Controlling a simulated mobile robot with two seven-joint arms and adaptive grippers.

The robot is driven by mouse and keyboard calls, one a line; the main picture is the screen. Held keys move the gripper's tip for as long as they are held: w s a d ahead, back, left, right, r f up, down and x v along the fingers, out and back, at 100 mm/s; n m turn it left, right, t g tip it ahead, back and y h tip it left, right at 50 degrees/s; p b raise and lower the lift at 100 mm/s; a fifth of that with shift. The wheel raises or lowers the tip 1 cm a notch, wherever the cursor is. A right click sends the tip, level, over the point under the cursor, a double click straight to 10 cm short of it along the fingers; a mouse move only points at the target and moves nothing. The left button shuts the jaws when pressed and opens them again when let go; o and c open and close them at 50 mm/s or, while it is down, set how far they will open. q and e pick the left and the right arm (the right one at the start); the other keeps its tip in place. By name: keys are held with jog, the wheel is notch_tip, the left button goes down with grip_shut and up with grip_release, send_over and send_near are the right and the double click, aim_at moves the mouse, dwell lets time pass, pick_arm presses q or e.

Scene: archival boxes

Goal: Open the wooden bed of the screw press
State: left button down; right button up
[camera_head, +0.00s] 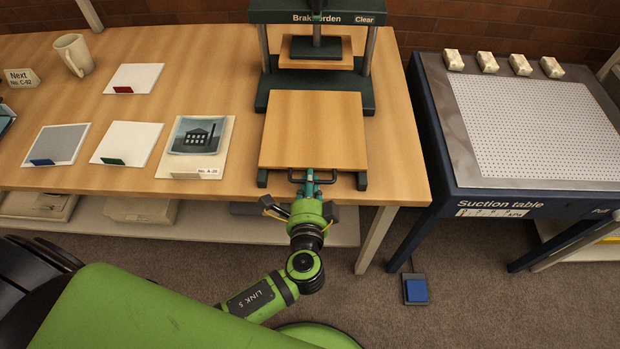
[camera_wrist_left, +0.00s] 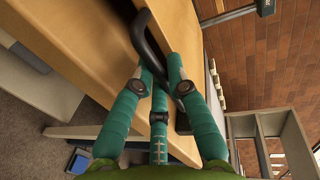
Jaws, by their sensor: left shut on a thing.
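The screw press (camera_head: 316,88) stands on the table, dark green with two steel columns. Its wooden bed (camera_head: 314,130) is a flat board lying in front of the columns, reaching the table's front edge, clear of the upper pressing plate (camera_head: 316,50). A dark bar handle (camera_head: 294,178) sits on the bed's front edge; it also shows in the left wrist view (camera_wrist_left: 143,32). My left gripper (camera_head: 310,181) is shut on this handle, its green fingers (camera_wrist_left: 160,80) around the bar. My right gripper is not in view.
Cards and a picture print (camera_head: 197,147) lie on the table left of the press, with a mug (camera_head: 74,55) farther back. A suction table (camera_head: 535,125) stands to the right, with a gap between. A blue pedal (camera_head: 415,290) is on the floor.

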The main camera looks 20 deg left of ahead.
pick_arm(q)
jog(key=c, duration=1.2)
grip_release()
jog(key=v, duration=1.2)
jog(key=s+a+f+g+h, duration=0.1)
jog(key=s+f+g, duration=0.1)
jog(key=f, duration=0.7)
jog(key=s+a+f+g+h, duration=0.1)
jog(key=s+a+f+g, duration=0.15)
jog(key=f, duration=0.65)
jog(key=s+f+g, duration=0.1)
jog(key=f+g, duration=0.2)
jog(key=f, duration=0.5)
jog(key=s+a+f+n+g+h, duration=0.1)
jog(key=s+a+f+n+g, duration=0.2)
jog(key=s+f+n, duration=0.3)
jog(key=s+a+f+n+g+h, duration=0.1)
jog(key=s+a+f+n+g, duration=0.2)
jog(key=s+f, duration=0.7)
jog(key=s+a+n, duration=0.2)
jog(key=s+n, duration=0.1)
jog(key=s, duration=0.1)
jog(key=shift+s+a+f+g, duration=0.35)
jog(key=shift+s+f, duration=0.05)
